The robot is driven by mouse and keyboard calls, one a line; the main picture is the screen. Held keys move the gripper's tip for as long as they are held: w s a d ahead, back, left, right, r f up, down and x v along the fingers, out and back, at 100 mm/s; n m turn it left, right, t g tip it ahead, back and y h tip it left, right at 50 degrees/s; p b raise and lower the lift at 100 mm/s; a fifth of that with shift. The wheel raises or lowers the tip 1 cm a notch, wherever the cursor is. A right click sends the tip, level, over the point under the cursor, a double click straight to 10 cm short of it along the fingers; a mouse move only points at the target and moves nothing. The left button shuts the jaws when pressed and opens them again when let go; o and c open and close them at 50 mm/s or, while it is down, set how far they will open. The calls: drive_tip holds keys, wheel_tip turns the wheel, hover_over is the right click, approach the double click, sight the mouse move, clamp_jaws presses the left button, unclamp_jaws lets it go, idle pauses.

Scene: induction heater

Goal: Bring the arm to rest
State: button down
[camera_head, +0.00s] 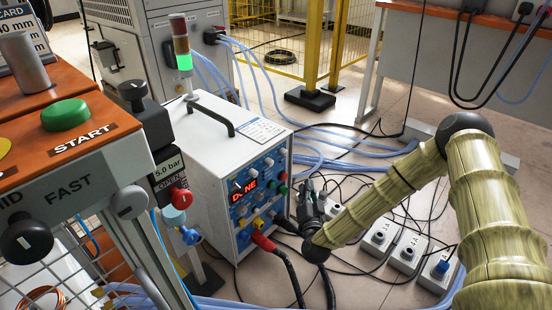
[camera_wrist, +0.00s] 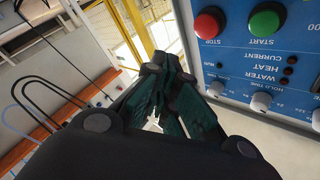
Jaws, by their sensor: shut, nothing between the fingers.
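My arm, wrapped in a tan sleeve, reaches in from the right in the head view. My gripper (camera_head: 312,196) is in front of the right edge of the induction heater's control panel (camera_head: 258,195). In the wrist view my gripper (camera_wrist: 165,112) has its dark fingers together with nothing held. There the heater panel (camera_wrist: 270,75) is at the upper right, with a red stop button (camera_wrist: 209,24) and a green start button (camera_wrist: 265,22). The heater's display (camera_head: 244,188) is lit red and seems to read "DONE". I cannot tell whether the gripper touches the panel.
An orange-topped bench (camera_head: 45,85) with a green START button (camera_head: 65,114) stands at left. Black cables leave the heater's lower front. Socket boxes (camera_head: 407,254) and loose cables lie on the floor below my arm. A yellow fence post (camera_head: 312,45) stands behind.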

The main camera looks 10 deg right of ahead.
drive_tip(key=s+a+f+n+g+y+p, duration=0.1)
drive_tip(key=s+a+f+n+g+y, duration=0.2)
drive_tip(key=s+a+f+g, duration=0.35)
drive_tip(key=s+a+f+n+g+y+p, duration=0.2)
drive_tip(key=s+a+f+n+g+y, duration=0.15)
drive_tip(key=s+f, duration=0.6)
drive_tip(key=s+d+n+g+h+p, duration=0.1)
drive_tip(key=s+d+g, duration=0.2)
drive_tip(key=s, duration=0.7)
drive_tip(key=s+d+r+g+h+p, duration=0.1)
drive_tip(key=s+d+g+h, duration=0.15)
drive_tip(key=s, duration=0.75)
drive_tip(key=s+d+n+g+p, duration=0.1)
drive_tip(key=s+d+g, duration=0.25)
drive_tip(key=s, duration=0.65)
wheel_tip(320, 180, up, 38)
drive_tip(key=p, duration=3.7)
drive_tip(key=shift+s+a+h, duration=0.15)
drive_tip(key=shift+s+h, duration=0.1)
drive_tip(key=shift+h, duration=0.05)
